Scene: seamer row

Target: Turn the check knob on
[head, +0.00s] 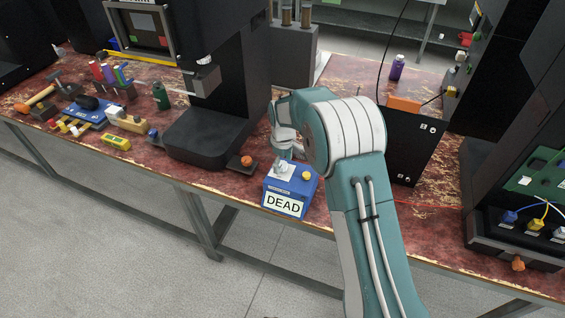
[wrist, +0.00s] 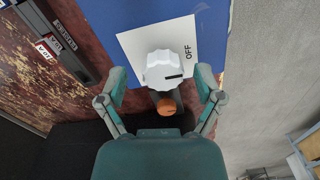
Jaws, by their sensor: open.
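A white ridged knob (wrist: 165,70) sits on a white plate (wrist: 130,45) on top of a blue box (head: 283,190) labelled "DEAD". The plate carries the word OFF to the right of the knob in the wrist view, and the knob's black mark points right, a little below that word. My gripper (wrist: 162,80) is open, with one finger on each side of the knob; I cannot tell if either touches it. In the head view my gripper (head: 286,150) is above the box and partly hides the knob.
A yellow-orange button (head: 306,175) is on the box's right side. An orange knob (head: 246,161) stands by the black machine base (head: 205,140) at left. Tools and a blue tray (head: 85,115) lie further left. A black panel box (head: 400,145) stands to the right.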

